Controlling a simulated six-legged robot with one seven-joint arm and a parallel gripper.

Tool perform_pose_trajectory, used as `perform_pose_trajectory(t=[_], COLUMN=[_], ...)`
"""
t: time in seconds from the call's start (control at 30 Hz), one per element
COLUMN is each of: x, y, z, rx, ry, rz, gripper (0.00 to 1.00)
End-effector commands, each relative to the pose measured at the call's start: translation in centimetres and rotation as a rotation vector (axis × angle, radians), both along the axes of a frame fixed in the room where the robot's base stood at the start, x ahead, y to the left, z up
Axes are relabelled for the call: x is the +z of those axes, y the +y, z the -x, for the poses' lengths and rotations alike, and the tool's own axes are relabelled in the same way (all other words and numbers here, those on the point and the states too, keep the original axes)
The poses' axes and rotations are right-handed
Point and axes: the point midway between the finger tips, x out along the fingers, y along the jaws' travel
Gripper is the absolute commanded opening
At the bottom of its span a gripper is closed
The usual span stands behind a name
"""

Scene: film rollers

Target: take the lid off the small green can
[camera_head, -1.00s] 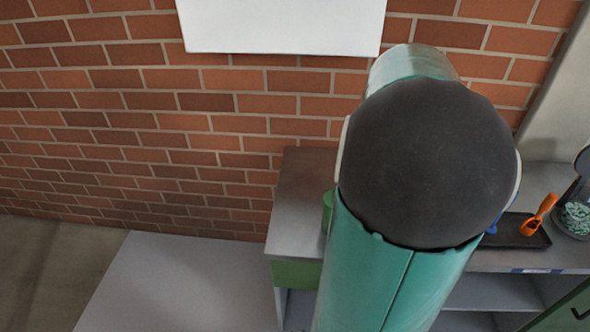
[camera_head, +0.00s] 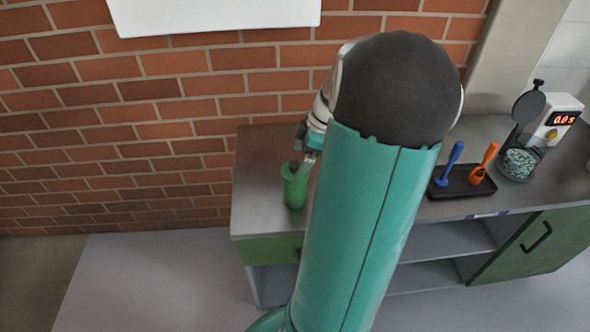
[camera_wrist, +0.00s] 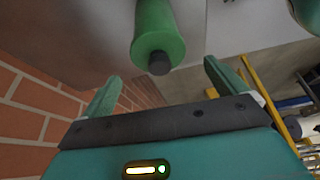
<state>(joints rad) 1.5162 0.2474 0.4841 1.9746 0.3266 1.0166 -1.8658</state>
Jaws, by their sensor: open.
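The small green can (camera_head: 295,190) stands upright near the left end of the grey counter, partly behind my arm. In the wrist view, the can (camera_wrist: 153,18) points its lidded end (camera_wrist: 158,46) towards my gripper, with a dark round knob (camera_wrist: 158,63) at its centre. My gripper (camera_wrist: 160,82) is open and empty. Its two fingers lie to either side of the knob, and the knob appears just beyond the fingertips. In the head view, my gripper (camera_head: 304,163) is at the can's top; whether it touches cannot be told.
The counter (camera_head: 255,165) stands against a brick wall (camera_head: 130,130). To the right are a black tray (camera_head: 462,188) with blue and orange tools, a glass dish of green pieces (camera_head: 519,163) and a white device (camera_head: 560,120) reading 0.0 s. Open shelves lie below.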

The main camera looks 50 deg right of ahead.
Motion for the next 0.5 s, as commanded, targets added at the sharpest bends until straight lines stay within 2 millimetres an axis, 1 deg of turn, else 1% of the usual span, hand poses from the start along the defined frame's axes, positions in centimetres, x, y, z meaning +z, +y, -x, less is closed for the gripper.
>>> perform_pose_trajectory(t=[0.03,0.2,0.3,0.5], x=[-0.8,-2.9,-3.4,-3.4], y=[0.3,0.8,0.9,0.9], z=[-0.4,-1.2,-1.3,-1.3], rx=[0.002,-0.001,-0.001,-0.002], ry=[0.001,0.0,-0.001,-0.001], rz=[-0.004,-0.002,0.0,0.001], gripper=[0.97,0.97,0.97,0.97])
